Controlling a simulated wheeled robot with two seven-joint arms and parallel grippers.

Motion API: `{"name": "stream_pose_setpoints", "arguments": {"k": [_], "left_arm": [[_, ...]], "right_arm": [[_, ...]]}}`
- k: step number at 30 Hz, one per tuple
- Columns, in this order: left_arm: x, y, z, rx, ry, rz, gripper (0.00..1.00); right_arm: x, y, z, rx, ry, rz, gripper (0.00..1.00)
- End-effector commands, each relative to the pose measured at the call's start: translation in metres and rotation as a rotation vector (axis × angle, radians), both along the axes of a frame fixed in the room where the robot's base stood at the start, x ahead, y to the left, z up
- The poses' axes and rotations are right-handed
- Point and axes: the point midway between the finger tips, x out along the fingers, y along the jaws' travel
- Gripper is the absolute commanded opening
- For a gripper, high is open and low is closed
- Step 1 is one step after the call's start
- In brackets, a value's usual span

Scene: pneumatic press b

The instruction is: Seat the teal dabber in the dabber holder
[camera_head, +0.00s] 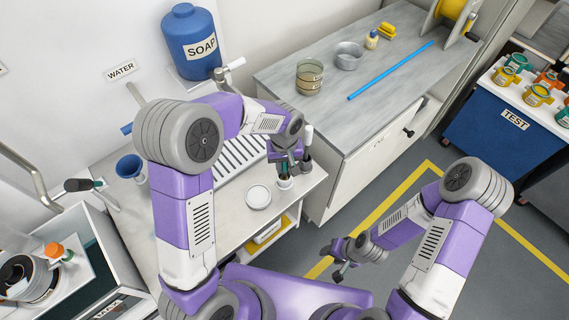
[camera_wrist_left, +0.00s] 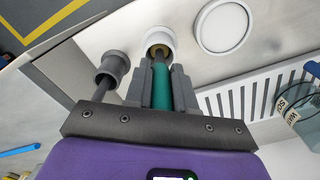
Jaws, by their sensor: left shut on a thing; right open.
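My left gripper (camera_head: 286,163) is shut on the teal dabber (camera_wrist_left: 160,88) over the front right of the sink counter. In the left wrist view the dabber's teal shaft runs between the fingers (camera_wrist_left: 161,75). Its brownish end (camera_wrist_left: 158,51) overlaps the mouth of a small round white cup (camera_wrist_left: 159,36), which looks like the dabber holder. The cup also shows in the head view (camera_head: 284,183), just below the fingers. I cannot tell how deep the dabber's end is. My right gripper (camera_head: 341,264) is open and empty over the floor, away from the counter.
Beside the cup stands a grey cylinder with a dark rod (camera_wrist_left: 113,66), close to the fingers. A white round dish (camera_head: 258,196) lies on the other side, near the slotted drain (camera_head: 238,158). A grey worktop (camera_head: 330,108) with jars stands at the right.

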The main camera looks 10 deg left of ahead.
Motion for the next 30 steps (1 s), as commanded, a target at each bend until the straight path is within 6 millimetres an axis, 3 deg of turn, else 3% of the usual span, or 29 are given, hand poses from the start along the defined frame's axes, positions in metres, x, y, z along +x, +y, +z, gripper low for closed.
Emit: {"name": "stream_pose_setpoints", "arguments": {"k": [4, 5, 10, 20, 30], "left_arm": [[0.0, 0.0, -0.004, 0.0, 0.0, 0.0, 0.0], [0.0, 0.0, -0.004, 0.0, 0.0, 0.0, 0.28], [0.0, 0.0, -0.003, 0.0, 0.0, 0.0, 0.54], [0.0, 0.0, 0.001, 0.0, -0.001, 0.0, 0.54], [0.0, 0.0, 0.055, -0.001, -0.003, 0.0, 0.54]], "right_arm": [[0.0, 0.0, -0.004, 0.0, 0.0, 0.0, 0.49], [0.0, 0.0, -0.003, 0.0, 0.0, 0.0, 0.49], [0.0, 0.0, -0.002, 0.0, 0.0, 0.0, 0.49], [0.0, 0.0, -0.001, 0.0, 0.0, 0.0, 0.49], [0.0, 0.0, 0.012, 0.0, 0.0, 0.0, 0.49]]}}
